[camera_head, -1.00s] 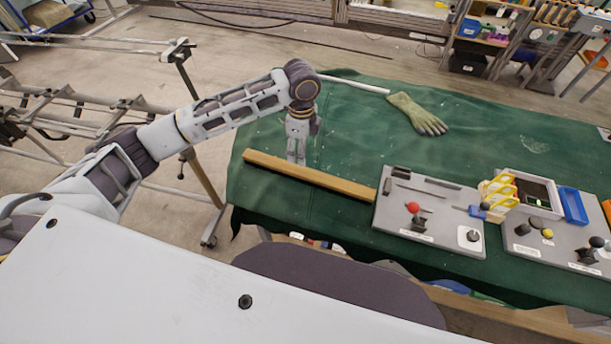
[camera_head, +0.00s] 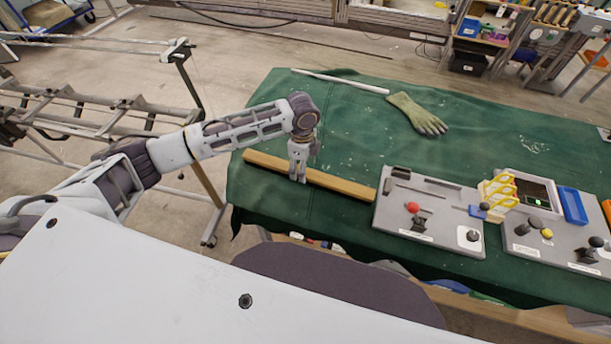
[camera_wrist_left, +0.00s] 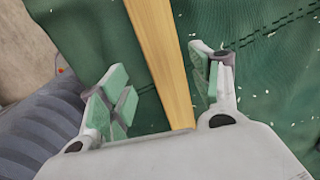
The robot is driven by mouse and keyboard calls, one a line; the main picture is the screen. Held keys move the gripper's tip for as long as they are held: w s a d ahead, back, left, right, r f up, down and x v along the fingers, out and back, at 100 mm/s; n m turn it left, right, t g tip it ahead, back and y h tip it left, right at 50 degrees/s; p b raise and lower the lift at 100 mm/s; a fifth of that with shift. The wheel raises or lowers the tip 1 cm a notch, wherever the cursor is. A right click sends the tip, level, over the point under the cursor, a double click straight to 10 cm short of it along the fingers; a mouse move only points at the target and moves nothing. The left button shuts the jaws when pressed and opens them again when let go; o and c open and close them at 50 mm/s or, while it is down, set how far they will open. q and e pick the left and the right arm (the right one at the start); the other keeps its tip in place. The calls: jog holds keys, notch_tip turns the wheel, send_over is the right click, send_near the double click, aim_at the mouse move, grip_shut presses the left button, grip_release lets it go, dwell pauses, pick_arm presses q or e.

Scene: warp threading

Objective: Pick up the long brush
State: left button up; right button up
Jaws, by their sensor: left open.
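The long brush (camera_head: 340,184) shows as a long, straight wooden bar lying along the near left edge of the green-covered table. In the left wrist view the brush (camera_wrist_left: 162,55) runs lengthwise between the fingers, with a dark strip along its left side. My left gripper (camera_head: 298,178) points down over the left half of the bar in the head view. In the wrist view the left gripper (camera_wrist_left: 160,82) is open, with one green-padded finger on each side of the bar and gaps between. I cannot tell how high the fingertips are. My right gripper is out of view.
A grey tool board (camera_head: 390,228) lies right of the brush, with a second board (camera_head: 525,248) beyond it. A green glove (camera_head: 417,114) and a white rod (camera_head: 340,81) lie at the back. The green cloth (camera_head: 360,145) between is mostly clear.

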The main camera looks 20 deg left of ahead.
pick_arm(q)
jog(key=shift+f, duration=0.1)
jog(key=shift+w+d+f, duration=0.2)
jog(key=shift+f, duration=0.7)
jog(key=shift+w+d+f, duration=0.15)
jog(key=shift+d+f, duration=0.05)
jog(key=shift+f, duration=1.4)
jog(key=c, duration=1.4)
jog(key=shift+r, duration=0.15)
jog(key=shift+r, duration=4.9)
